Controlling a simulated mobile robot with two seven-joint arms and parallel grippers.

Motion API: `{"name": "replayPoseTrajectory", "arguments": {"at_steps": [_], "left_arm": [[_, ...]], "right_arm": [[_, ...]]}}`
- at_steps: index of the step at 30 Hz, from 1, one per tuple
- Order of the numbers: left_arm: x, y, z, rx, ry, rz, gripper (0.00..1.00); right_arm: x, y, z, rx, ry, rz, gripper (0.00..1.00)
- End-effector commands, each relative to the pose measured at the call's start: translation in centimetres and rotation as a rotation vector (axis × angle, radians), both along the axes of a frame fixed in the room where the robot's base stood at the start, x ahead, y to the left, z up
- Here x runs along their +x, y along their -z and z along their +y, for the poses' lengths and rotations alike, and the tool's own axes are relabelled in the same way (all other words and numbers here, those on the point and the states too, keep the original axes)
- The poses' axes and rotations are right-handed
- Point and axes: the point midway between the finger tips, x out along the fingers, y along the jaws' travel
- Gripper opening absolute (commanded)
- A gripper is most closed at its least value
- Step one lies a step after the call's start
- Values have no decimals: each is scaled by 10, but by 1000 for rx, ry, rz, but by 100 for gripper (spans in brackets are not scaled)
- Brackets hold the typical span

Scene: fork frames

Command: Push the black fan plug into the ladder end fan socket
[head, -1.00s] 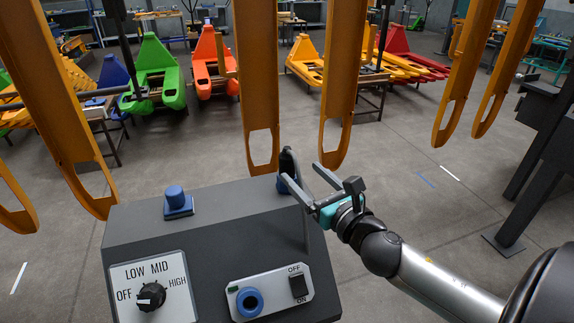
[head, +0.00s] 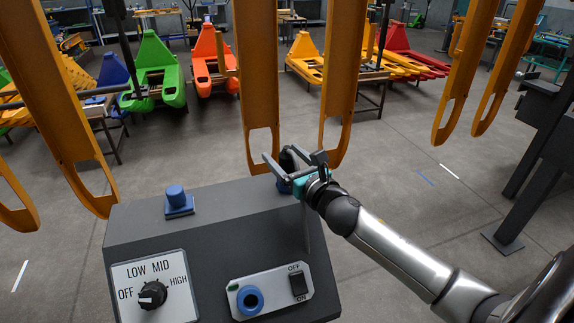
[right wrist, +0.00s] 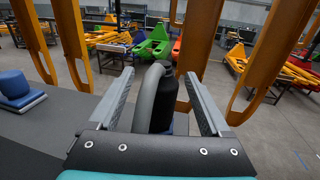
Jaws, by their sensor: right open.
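The black fan plug (head: 287,160) stands upright at the back right corner of the grey control box, above a blue base that shows just below it. In the right wrist view the plug (right wrist: 166,108) is a black cylinder with a thick grey cable looping over its left side. My right gripper (head: 281,155) is open, with one finger on each side of the plug; I cannot tell whether either touches it. How deep the plug sits in the blue base is hidden. I cannot tell which socket is the ladder end one. My left gripper is not in view.
The grey control box (head: 230,225) carries a blue capped socket (head: 177,199) at its back left, a speed dial (head: 152,295), a round blue socket (head: 249,300) and a rocker switch (head: 298,284). Orange forks (head: 260,80) hang close behind the box.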

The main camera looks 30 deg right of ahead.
Motion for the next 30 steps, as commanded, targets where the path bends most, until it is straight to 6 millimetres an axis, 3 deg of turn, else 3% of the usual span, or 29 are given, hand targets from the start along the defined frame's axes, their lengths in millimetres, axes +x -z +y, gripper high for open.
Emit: {"name": "replayPoseTrajectory", "arguments": {"at_steps": [6,15,30], "left_arm": [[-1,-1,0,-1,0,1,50],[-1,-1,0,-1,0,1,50],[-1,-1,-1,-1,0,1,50]], "right_arm": [[19,0,-1,0,0,0,82],[21,0,-1,-1,-1,0,82],[21,0,-1,-1,0,1,26]]}}
